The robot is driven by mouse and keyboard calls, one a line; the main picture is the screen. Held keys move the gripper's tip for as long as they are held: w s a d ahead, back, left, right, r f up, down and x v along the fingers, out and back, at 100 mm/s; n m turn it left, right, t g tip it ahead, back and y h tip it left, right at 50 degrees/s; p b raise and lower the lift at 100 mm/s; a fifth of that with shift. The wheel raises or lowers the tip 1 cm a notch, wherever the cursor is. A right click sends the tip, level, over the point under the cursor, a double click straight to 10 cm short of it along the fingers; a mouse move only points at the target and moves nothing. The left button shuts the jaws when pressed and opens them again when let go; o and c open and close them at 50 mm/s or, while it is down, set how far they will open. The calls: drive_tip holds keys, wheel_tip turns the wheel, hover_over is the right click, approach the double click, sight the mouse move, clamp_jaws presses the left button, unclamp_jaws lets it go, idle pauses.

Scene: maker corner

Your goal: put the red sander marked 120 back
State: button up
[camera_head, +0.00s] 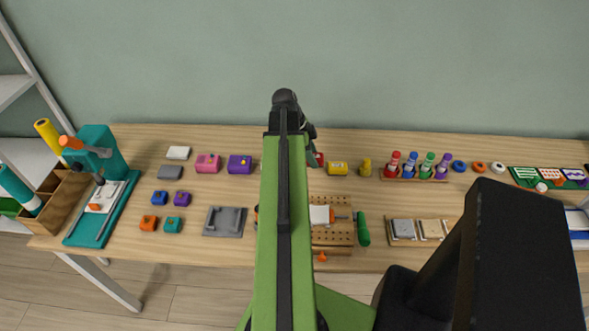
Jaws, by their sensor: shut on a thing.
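My green arm reaches up the middle of the picture, over the wooden table. My gripper (312,147) is at its far end, mostly hidden behind the arm, and is shut on a red block. Only a small edge of this red sander (320,159) shows, to the right of the arm. Its 120 marking cannot be read, and I cannot tell whether it touches the table. A pink block (207,163) and a purple block (240,164) stand left of the arm. A yellow block (338,168) stands close to the right of the red one.
Right of the yellow block are a small mustard piece (366,167) and a rack of coloured bottles (414,168). A pegboard (334,236) lies nearer. A grey plate (225,221) lies left of the arm, which hides the table's middle strip.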

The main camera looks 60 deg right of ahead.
sight(308, 171)
drive_tip(key=shift+w+d+f, duration=0.3)
drive_tip(key=shift+w+f, duration=0.3)
drive_tip(key=shift+w+r, duration=0.1)
wheel_tip(308, 171, down, 4)
drive_tip(key=b, duration=0.4)
drive_tip(key=shift+w+a+r, duration=0.1)
drive_tip(key=shift+w+a, duration=0.05)
drive_tip(key=o, duration=1.2)
